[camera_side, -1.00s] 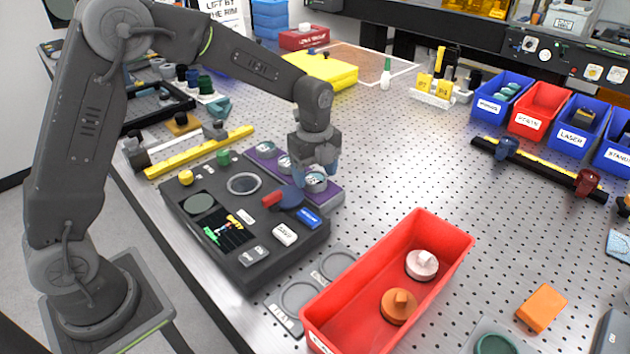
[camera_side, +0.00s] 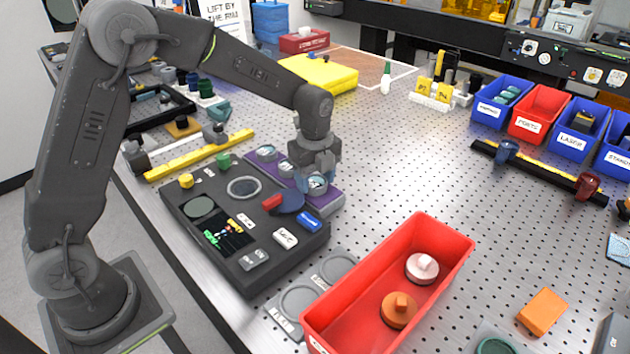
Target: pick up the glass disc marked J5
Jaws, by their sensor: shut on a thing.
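A purple rack (camera_side: 328,201) holds a row of small round glass discs along the far side of the dark grey tray. One disc (camera_side: 266,153) sits at the rack's far left end and another (camera_side: 286,168) in the middle. My gripper (camera_side: 317,176) points down over the right end of the rack. Its blue-grey fingers are shut on the rightmost glass disc (camera_side: 317,185). The disc is at or just above its seat; I cannot tell which. The marks on the discs are too small to read, so J5 cannot be confirmed.
A red bin (camera_side: 450,262) with a pink and an orange knobbed piece stands to the right. A grey plate with round recesses (camera_side: 333,265) lies before it.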

